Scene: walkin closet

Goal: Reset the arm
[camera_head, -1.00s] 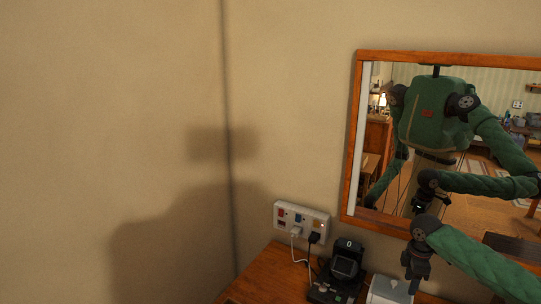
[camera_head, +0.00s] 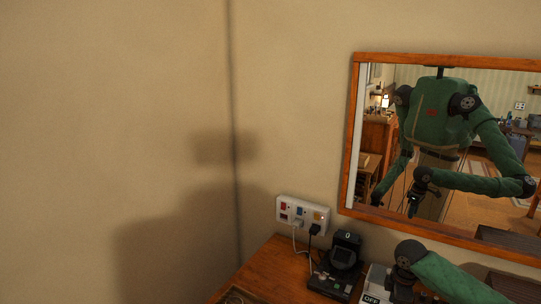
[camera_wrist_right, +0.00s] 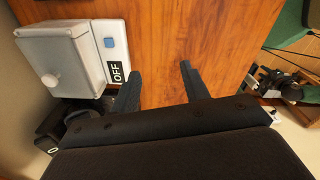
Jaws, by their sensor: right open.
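My right arm (camera_head: 455,279), in a green sleeve, comes in from the lower right in the head view. Its dark wrist is above the wooden desk, beside a white box with an OFF label (camera_head: 372,297). In the right wrist view my right gripper (camera_wrist_right: 161,76) is open, with two separate dark fingers and nothing between them. The white box (camera_wrist_right: 68,62) lies left of the fingers there, with its OFF label close to the left finger. My left arm does not show directly in the head view.
A wooden-framed mirror (camera_head: 352,135) on the wall reflects my body. A dark device (camera_head: 343,262) stands on the desk (camera_head: 266,268) left of my wrist. A socket panel (camera_head: 303,214) with plugs and cables is on the wall behind.

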